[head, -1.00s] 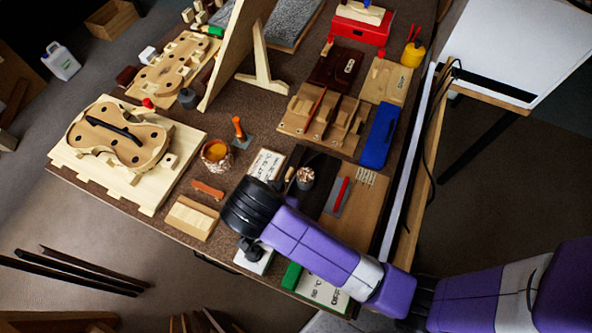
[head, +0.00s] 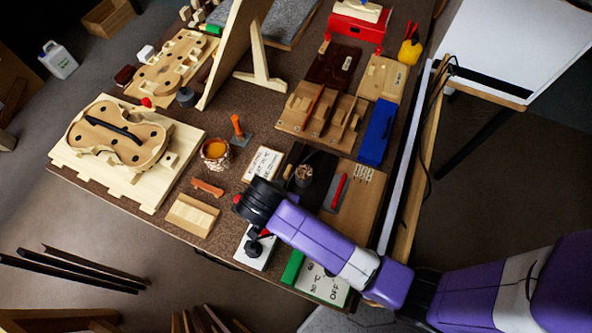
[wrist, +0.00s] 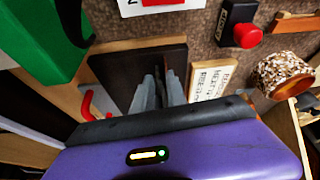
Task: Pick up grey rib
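My gripper (wrist: 162,80) shows in the wrist view as two grey fingers, close together, over a dark board (wrist: 112,70). A thin dark strip shows between or just behind the fingertips; I cannot tell whether it is held or whether it is the grey rib. In the head view my purple arm reaches in from the lower right, and its black wrist hides the fingers. The dark board (head: 318,168) lies to the right of the wrist there. I cannot clearly make out a grey rib in either view.
A red-handled tool (head: 340,190) lies right of the dark board. A speckled pot (head: 215,153) and a white card (head: 262,163) stand nearby. A black stand with a red knob (wrist: 247,34) and a green block (wrist: 40,40) are close to my gripper. A slotted wooden rack (head: 320,115) stands behind.

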